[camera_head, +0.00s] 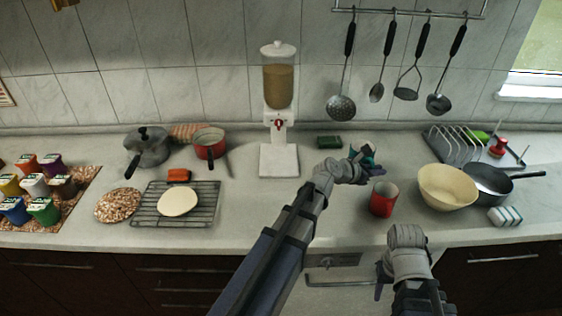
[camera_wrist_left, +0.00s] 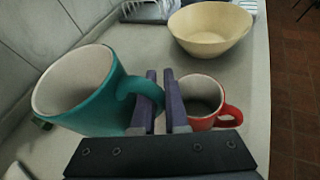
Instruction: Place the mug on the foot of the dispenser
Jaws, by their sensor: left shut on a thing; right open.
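The dispenser (camera_head: 278,88) stands at the back wall with grain in its clear hopper. Its flat white foot (camera_head: 279,162) is bare. My left gripper (camera_head: 362,168) is to the right of the foot, shut on the handle of a teal mug (camera_wrist_left: 83,95). The gripper also shows in the left wrist view (camera_wrist_left: 163,85). In the head view the mug is mostly hidden behind my wrist. A red mug (camera_head: 382,203) stands upright on the counter nearer the front. My right gripper (camera_head: 382,279) is open and empty at the front edge.
A cream bowl (camera_head: 447,186), a dark pan (camera_head: 490,188) and a dish rack (camera_head: 455,145) are on the right. A green sponge (camera_head: 329,142) lies between dispenser and left gripper. A red pot (camera_head: 209,146) and cooling rack (camera_head: 150,213) are left. Counter before the foot is clear.

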